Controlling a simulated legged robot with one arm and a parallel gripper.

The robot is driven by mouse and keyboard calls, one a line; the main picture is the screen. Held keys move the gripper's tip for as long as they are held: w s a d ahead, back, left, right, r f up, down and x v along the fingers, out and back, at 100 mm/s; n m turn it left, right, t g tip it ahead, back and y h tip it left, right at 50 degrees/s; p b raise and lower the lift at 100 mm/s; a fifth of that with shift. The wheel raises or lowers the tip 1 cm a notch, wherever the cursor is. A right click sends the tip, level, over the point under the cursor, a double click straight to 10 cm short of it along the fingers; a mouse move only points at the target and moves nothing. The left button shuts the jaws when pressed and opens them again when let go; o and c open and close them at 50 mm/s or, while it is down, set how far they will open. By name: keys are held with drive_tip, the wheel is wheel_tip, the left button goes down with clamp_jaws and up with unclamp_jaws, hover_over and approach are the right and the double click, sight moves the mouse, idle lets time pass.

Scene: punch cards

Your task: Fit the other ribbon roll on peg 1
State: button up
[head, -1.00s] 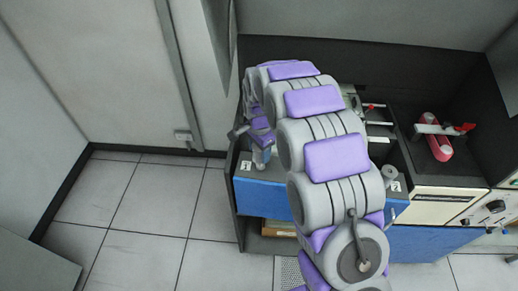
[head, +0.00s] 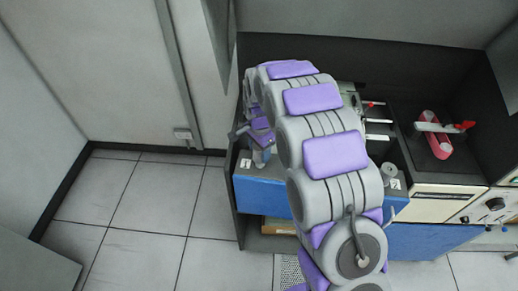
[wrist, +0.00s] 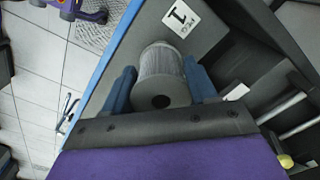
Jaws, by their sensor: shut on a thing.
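A grey ribbon roll (wrist: 161,92) with a dark hole in its near end sits between the two blue fingers of my gripper (wrist: 161,82) in the wrist view. The fingers are shut on its sides. The label "1" (wrist: 181,18) lies just beyond the roll on the dark top. It also shows in the head view (head: 245,163), beside my gripper (head: 260,158). Peg 1 is not visible, and I cannot tell whether the roll is around it. Another grey roll (head: 389,170) stands at the right side, by a second label (head: 395,184).
The blue-fronted cabinet (head: 263,198) runs below the dark top. A red-pink object with a white and red handle (head: 438,145) lies farther right. White bars (head: 379,122) show behind my arm. Open tiled floor (head: 140,215) lies to the left.

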drive_tip(key=shift+f, duration=1.5)
idle(0.6)
drive_tip(key=o, duration=1.2)
wheel_tip(320, 180, up, 17)
drive_tip(key=p, duration=0.1)
drive_tip(key=s+d+r+n+g+b, duration=0.1)
drive_tip(key=s+d+r+n, duration=0.1)
drive_tip(key=s+d, duration=0.6)
drive_tip(key=s+d+r+n+b, duration=0.1)
drive_tip(key=s+d+n+b, duration=0.2)
drive_tip(key=s, duration=0.8)
drive_tip(key=s+d+f+n, duration=0.2)
drive_tip(key=s, duration=0.8)
drive_tip(key=s+d+f+n+b, duration=0.1)
drive_tip(key=s+d+f+n, duration=0.1)
drive_tip(key=s, duration=0.8)
drive_tip(key=shift+s+d+f+n+g, duration=0.35)
drive_tip(key=shift+d+f+n+g, duration=0.1)
drive_tip(key=shift+d, duration=0.25)
